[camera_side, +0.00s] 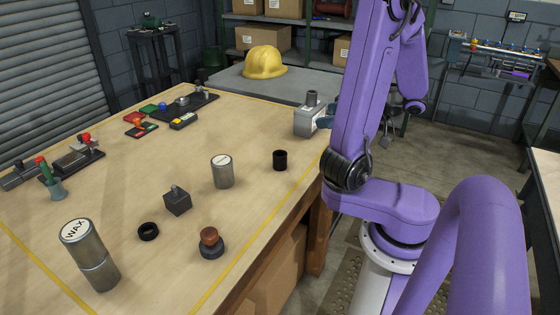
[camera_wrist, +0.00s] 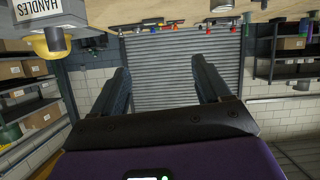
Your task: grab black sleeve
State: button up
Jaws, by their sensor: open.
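A short black sleeve (camera_side: 280,160), a small upright cylinder with an open top, stands on the wooden table near its right edge in the side view. A flatter black ring (camera_side: 148,232) lies farther to the front left. My gripper (camera_wrist: 163,85) is open and empty in the wrist view, its two dark fingers wide apart. In the side view my arm mostly hides it; blue-grey fingertips (camera_side: 324,119) show beside the grey box. The sleeve is not seen in the wrist view.
A grey box (camera_side: 308,121) stands behind the sleeve, and a metal can (camera_side: 222,171) to its left. A dark block (camera_side: 177,201), a brown-knobbed piece (camera_side: 210,243) and a tall WAX can (camera_side: 89,255) stand nearer. Table around the sleeve is clear.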

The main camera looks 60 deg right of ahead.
jog(key=s+a, duration=0.2)
send_near(280, 159)
jog(key=shift+m+t, duration=0.4)
jog(key=w+f, duration=0.1)
jog(key=w, duration=0.1)
jog(key=w+d+f, duration=0.1)
jog(key=w+f, duration=0.1)
jog(key=shift+w+d+f, duration=0.2)
jog(key=shift+w+f, duration=0.1)
jog(key=shift+f, duration=0.05)
jog(key=shift+d+x, duration=0.15)
jog(key=shift+x, duration=1.35)
jog(key=shift+d+x, duration=0.15)
jog(key=shift+x, duration=1.3)
jog(key=shift+r, duration=0.1)
jog(key=c, duration=1.2)
